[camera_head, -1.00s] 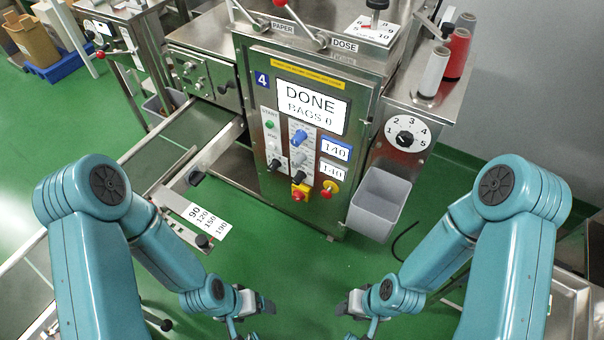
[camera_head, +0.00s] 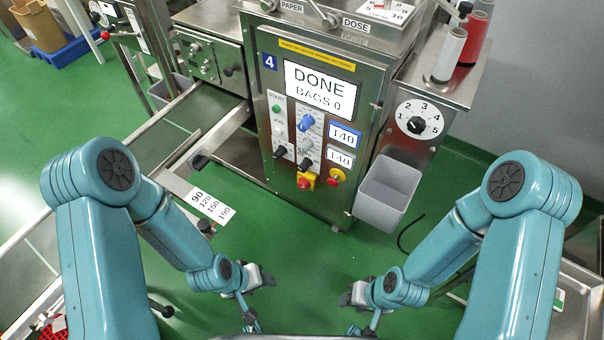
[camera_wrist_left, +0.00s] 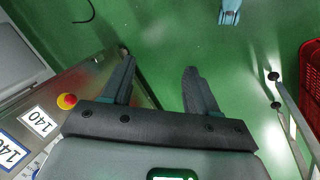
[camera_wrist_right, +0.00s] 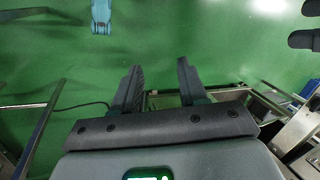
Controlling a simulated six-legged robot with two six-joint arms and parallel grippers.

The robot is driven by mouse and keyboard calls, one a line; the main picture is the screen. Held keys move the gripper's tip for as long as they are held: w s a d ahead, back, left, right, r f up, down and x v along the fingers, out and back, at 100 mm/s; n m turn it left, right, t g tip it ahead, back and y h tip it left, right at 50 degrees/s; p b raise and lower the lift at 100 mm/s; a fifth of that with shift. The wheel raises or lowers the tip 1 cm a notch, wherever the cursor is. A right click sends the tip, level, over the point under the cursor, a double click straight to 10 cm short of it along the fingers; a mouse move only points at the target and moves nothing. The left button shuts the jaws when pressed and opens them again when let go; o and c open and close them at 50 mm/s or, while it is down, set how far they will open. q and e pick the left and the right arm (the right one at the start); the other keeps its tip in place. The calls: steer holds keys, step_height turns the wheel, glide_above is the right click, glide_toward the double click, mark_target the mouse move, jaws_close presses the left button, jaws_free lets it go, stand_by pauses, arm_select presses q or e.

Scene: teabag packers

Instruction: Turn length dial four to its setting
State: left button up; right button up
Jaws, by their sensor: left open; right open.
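A steel machine (camera_head: 372,95) marked 4 stands ahead in the head view, its screen (camera_head: 319,90) reading DONE and BAGS 0. Its panel has a blue knob (camera_head: 306,122) and a grey knob (camera_head: 305,144), beside two plates reading 140 (camera_head: 344,136). The knobs' markings are too small to read. No visible label says which is the length dial. A white dial (camera_head: 417,121) numbered 1 to 5, with a black knob, sits on the machine's right side. My left gripper (camera_head: 260,297) and right gripper (camera_head: 352,312) are open, empty and low in front, apart from the panel.
A red-and-yellow stop button (camera_head: 306,181) and a grey bin (camera_head: 388,188) are low on the machine. A scale plate (camera_head: 210,205) reading 90 to 190 sits on an arm at left, near a conveyor (camera_head: 185,128). Green floor (camera_head: 300,245) is clear between my arms.

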arm_select(q)
steer(key=w+f+n+t+b, duration=0.3)
steer(key=w+f+n+b, duration=0.1)
steer(key=w+f+b, duration=0.4)
steer(key=n+t+b, duration=1)
steer(key=n+b, duration=0.6)
steer(key=b, duration=0.7)
glide_toward(302, 170)
steer(key=b+x, duration=0.3)
steer(key=x, duration=0.7)
steer(key=shift+w+f, duration=0.1)
steer(key=shift+w, duration=0.3)
arm_select(e)
steer(key=w+d+f+t, duration=0.1)
steer(key=w+f, duration=0.1)
steer(key=f, duration=1.6)
steer(key=w+d+f+t, duration=0.1)
steer(key=w+f, duration=0.2)
steer(key=f, duration=1.5)
steer(key=shift+w+f+m+h, duration=0.2)
steer(key=shift+w+m+h, duration=0.1)
steer(key=shift+w, duration=0.05)
arm_select(q)
steer(key=c, duration=1)
